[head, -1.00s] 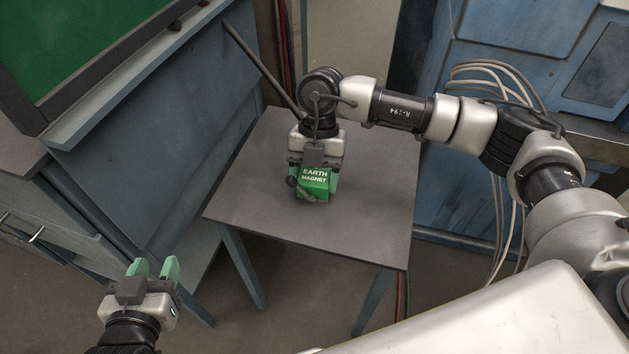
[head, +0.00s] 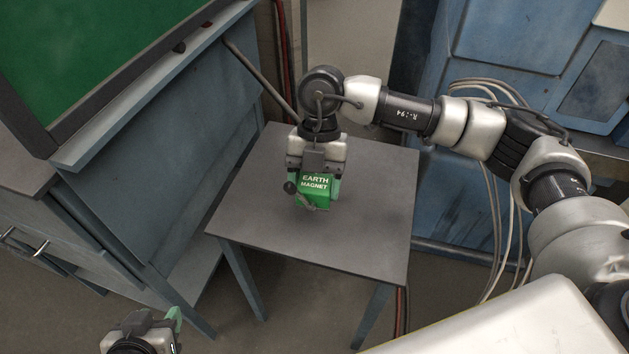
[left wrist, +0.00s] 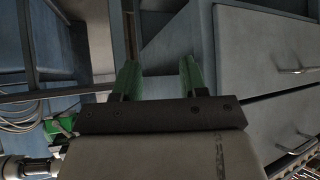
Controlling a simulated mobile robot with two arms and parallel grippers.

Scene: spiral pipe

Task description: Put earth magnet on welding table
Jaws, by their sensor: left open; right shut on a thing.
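The earth magnet (head: 315,190) is a green box with white lettering and a small dark knob on its side. My right gripper (head: 317,177) is shut on it from above. It is over the middle of the grey welding table (head: 365,225), at or very near the top; I cannot tell whether it touches. My left gripper (head: 160,325) is at the bottom left of the head view, partly cut off, away from the table. In the left wrist view my left gripper (left wrist: 160,78) has its green fingers apart with nothing between them.
A blue-grey cabinet (head: 150,150) with a green board (head: 80,50) stands left of the table. Drawers show in the left wrist view (left wrist: 270,50). A blue machine (head: 500,60) with loose cables stands at the back right. The tabletop around the magnet is clear.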

